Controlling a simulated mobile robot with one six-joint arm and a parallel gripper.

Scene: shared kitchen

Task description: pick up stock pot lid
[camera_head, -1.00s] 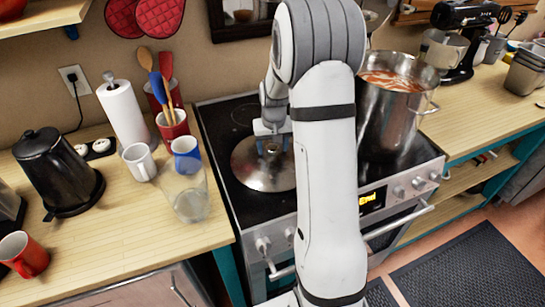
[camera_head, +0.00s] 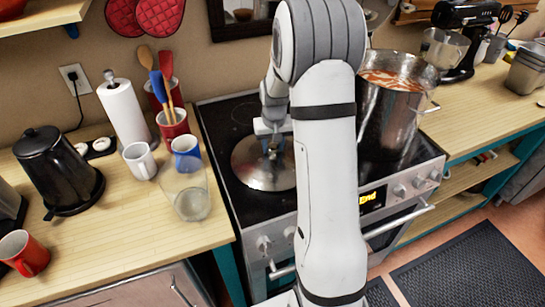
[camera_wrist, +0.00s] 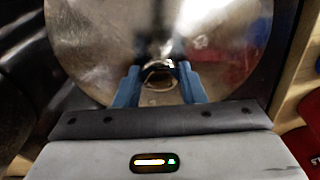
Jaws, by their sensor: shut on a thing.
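The stock pot lid (camera_head: 257,176) is a round, shiny metal disc with a small knob on top. It lies on the left part of the black stove top, partly hidden behind my arm. The lid fills much of the wrist view (camera_wrist: 95,45). My gripper (camera_head: 271,143) is above the lid's middle. In the wrist view, the blue fingers of my gripper (camera_wrist: 158,78) are shut on the knob from both sides. The stock pot (camera_head: 395,115), tall and metal with reddish content, stands on the right side of the stove.
Left of the stove, the counter holds a clear glass (camera_head: 191,202), a white mug (camera_head: 139,160), a blue and white mug (camera_head: 186,150), a red utensil holder (camera_head: 172,128) and a black kettle (camera_head: 57,172). A mixer (camera_head: 464,38) stands on the right counter.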

